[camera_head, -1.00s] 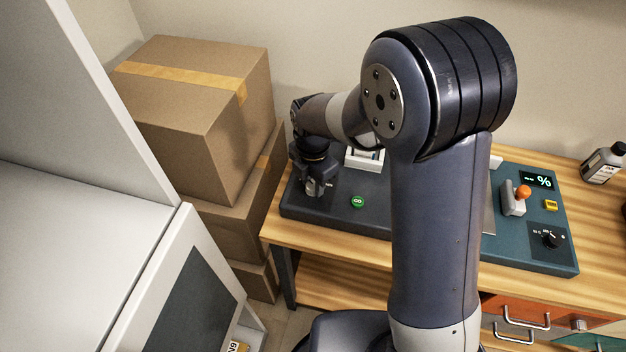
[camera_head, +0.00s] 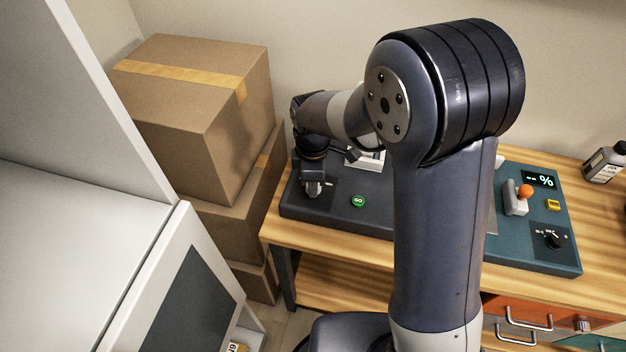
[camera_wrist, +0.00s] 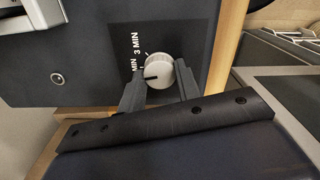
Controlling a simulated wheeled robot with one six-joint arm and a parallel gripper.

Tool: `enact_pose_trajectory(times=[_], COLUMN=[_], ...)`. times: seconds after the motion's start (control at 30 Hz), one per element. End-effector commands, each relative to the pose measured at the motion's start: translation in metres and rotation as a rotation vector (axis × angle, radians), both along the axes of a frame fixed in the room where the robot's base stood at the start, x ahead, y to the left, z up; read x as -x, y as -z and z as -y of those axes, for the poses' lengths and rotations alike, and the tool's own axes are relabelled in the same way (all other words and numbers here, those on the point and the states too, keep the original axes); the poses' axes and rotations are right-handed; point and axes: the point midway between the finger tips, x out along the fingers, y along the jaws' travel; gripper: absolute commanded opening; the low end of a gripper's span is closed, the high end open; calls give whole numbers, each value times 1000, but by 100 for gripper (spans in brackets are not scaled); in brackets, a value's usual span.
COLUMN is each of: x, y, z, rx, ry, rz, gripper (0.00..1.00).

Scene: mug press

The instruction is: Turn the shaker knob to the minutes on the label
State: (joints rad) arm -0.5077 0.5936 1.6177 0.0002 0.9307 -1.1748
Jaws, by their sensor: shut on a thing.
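The shaker knob (camera_wrist: 159,71) is a white round dial with a dark pointer line on a dark panel, seen in the wrist view. The pointer is toward the left side of that view. Beside it are a "3 MIN" mark and another "MIN" mark whose number is hidden or unclear. My gripper (camera_wrist: 159,88) has its two fingers on either side of the knob, shut on it. In the head view my gripper (camera_head: 312,189) is down at the left end of the dark shaker base (camera_head: 335,214), hiding the knob there. I cannot see the label with the minutes.
A green GO button (camera_head: 358,201) is right of my gripper. A teal panel (camera_head: 520,248) with an orange-tipped lever (camera_head: 525,191) and a black dial (camera_head: 553,241) is farther right. Cardboard boxes (camera_head: 200,120) stand left of the bench. A bottle (camera_head: 604,163) stands at the right.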

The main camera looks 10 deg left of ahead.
Motion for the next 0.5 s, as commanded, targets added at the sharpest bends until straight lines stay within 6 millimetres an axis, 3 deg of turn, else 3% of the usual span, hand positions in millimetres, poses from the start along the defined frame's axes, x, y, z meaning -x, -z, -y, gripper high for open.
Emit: enact_pose_trajectory(times=[0.5], x=[-1], y=[0], z=[0], rx=[-1], ry=[488], rz=[2], gripper=[9])
